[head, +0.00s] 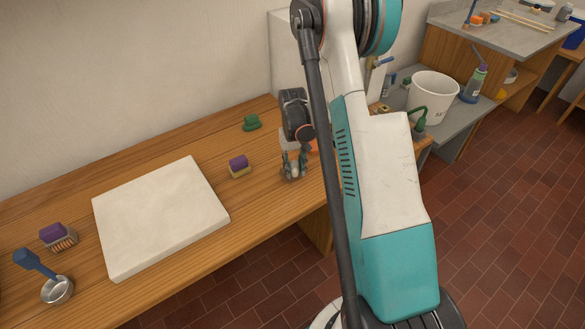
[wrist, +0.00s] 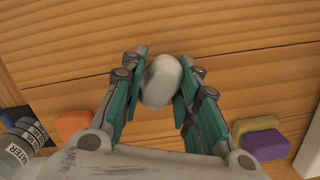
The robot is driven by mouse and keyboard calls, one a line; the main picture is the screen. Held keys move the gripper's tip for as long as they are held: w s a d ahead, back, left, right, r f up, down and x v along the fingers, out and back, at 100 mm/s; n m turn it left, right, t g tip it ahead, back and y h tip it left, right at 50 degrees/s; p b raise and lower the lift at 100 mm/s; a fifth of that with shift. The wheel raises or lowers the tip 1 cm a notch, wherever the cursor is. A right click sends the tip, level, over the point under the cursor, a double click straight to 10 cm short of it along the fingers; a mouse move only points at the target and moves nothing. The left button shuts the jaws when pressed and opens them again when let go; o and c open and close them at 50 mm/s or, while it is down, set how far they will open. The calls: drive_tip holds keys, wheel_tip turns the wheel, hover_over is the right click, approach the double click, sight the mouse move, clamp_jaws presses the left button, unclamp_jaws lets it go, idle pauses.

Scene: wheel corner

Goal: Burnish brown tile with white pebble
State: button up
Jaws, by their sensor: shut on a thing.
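My gripper (wrist: 163,82) is shut on the white pebble (wrist: 161,81), a smooth, egg-shaped stone between the two teal fingers in the wrist view. Wooden tabletop shows beneath it. In the head view my gripper (head: 293,170) points down over the right part of the wooden table, to the right of the purple and yellow sponge. The pebble is small and hard to make out there. I cannot make out a brown tile in either view; my arm hides part of the table's right end.
A white slab (head: 160,215) lies on the table (head: 60,192). Near it are the sponge (head: 239,167), a green object (head: 251,123), a purple-backed brush (head: 57,237) and a blue-handled ladle (head: 57,290). An orange block (wrist: 73,124) sits close to my gripper. A white bucket (head: 433,97) stands farther right.

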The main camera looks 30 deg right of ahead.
sight(282, 171)
drive_tip(key=shift+d+f, duration=0.15)
drive_tip(key=shift+d, duration=0.9)
drive_tip(key=shift+w, duration=0.1)
drive_tip(key=shift+w, duration=0.85)
drive_tip(key=shift+a+b, duration=0.5)
drive_tip(key=shift+a, duration=2.1)
drive_tip(key=shift+w+b, duration=0.3)
drive_tip(key=shift+w, duration=0.65)
drive_tip(key=shift+d, duration=0.15)
